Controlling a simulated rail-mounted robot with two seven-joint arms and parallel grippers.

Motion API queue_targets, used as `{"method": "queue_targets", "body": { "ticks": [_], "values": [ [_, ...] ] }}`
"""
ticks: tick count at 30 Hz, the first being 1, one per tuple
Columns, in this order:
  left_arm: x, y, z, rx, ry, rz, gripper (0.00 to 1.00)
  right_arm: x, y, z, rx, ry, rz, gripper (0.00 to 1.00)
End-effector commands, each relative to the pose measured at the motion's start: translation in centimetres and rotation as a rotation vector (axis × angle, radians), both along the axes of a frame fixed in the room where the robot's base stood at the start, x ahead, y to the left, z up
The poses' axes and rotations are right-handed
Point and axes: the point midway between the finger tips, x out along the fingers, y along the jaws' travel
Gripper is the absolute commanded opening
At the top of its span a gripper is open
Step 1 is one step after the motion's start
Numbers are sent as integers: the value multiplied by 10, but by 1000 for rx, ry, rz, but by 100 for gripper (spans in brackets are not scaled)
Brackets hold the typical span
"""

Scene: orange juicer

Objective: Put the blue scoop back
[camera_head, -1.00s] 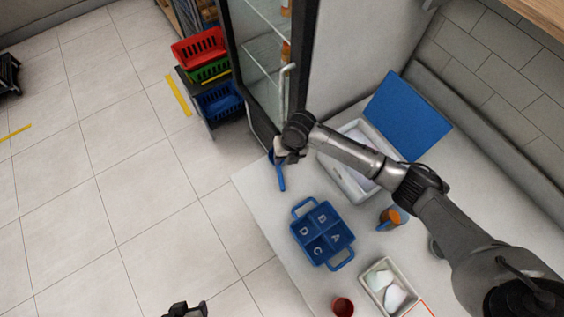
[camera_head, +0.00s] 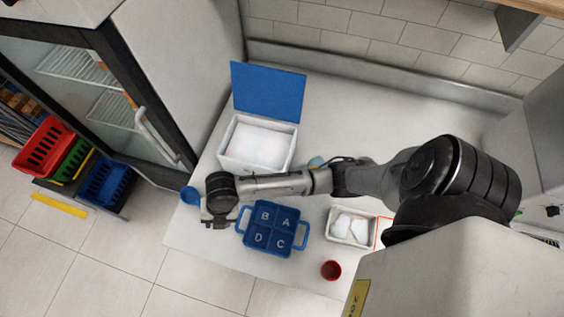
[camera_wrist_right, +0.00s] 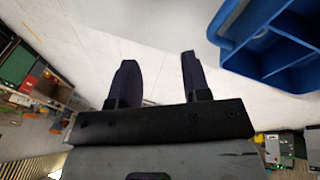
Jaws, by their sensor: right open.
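The blue scoop (camera_head: 190,196) shows at the left edge of the white counter, beside my right gripper; its handle is mostly hidden. My right gripper (camera_head: 214,218) is over the counter's left end. In the right wrist view its two fingers (camera_wrist_right: 158,75) are apart with nothing between them, and no scoop shows there. A white bin (camera_head: 226,147) with its blue lid (camera_head: 268,90) standing open holds white contents, behind my right forearm. My left gripper is out of view.
A blue caddy marked A to D (camera_head: 262,228) sits close right of my right gripper; it also shows in the wrist view (camera_wrist_right: 268,60). A white tray (camera_head: 334,238) and a red cup (camera_head: 331,270) stand further right. A glass-door fridge (camera_head: 110,95) borders the counter's left.

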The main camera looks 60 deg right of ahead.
Motion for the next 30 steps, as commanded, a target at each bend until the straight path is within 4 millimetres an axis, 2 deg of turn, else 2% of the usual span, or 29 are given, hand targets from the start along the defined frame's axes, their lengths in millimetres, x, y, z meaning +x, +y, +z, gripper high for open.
{"method": "queue_targets", "body": {
  "ticks": [1, 5, 9, 15, 21, 30],
  "values": [
    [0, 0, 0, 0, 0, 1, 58, -24, 4, -3, 38, 32, -155, 44],
    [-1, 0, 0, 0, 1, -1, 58, -70, -5, -1, 116, 109, -620, 44],
    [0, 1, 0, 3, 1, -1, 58, -115, -29, 5, 178, 176, -1099, 44],
    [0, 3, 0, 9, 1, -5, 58, -166, -67, 16, 225, 208, -1615, 44],
    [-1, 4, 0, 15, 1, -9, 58, -191, -88, 24, 246, 202, -1865, 44],
    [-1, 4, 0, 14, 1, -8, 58, -195, -92, 26, 251, 200, -1911, 44]
  ]
}}
